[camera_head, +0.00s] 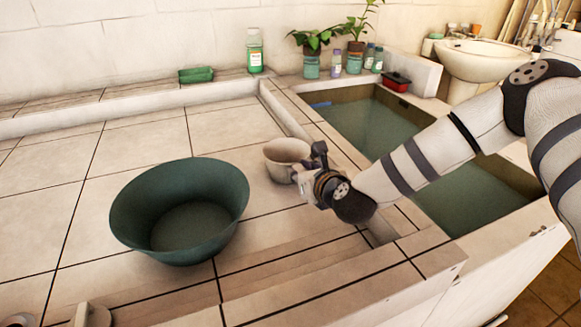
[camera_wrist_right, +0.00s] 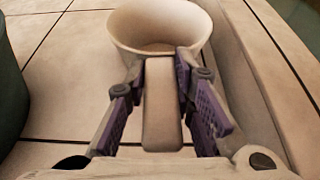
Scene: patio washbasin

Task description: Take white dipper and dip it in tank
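The white dipper (camera_head: 285,153) is a small pale cup near the right side of the tiled counter. It looks upright and empty. My right gripper (camera_head: 314,170) is at the side of the dipper that faces me. In the right wrist view the dipper's cup (camera_wrist_right: 160,28) is straight ahead, and its handle lies between the two purple-padded fingers (camera_wrist_right: 160,85). The fingertips press close to both sides of the handle. The tank (camera_head: 375,118) holds greenish water, to the right of the dipper behind a low rim. Pale parts, perhaps of my left gripper (camera_head: 88,315), show at the bottom left edge.
A large dark green basin (camera_head: 180,210) stands on the counter left of the dipper. A second water section (camera_head: 480,195) lies partly behind my right arm. A green bottle (camera_head: 255,50), a green soap-like block (camera_head: 196,75) and potted plants (camera_head: 313,42) line the back ledge. A sink (camera_head: 478,58) is behind right.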

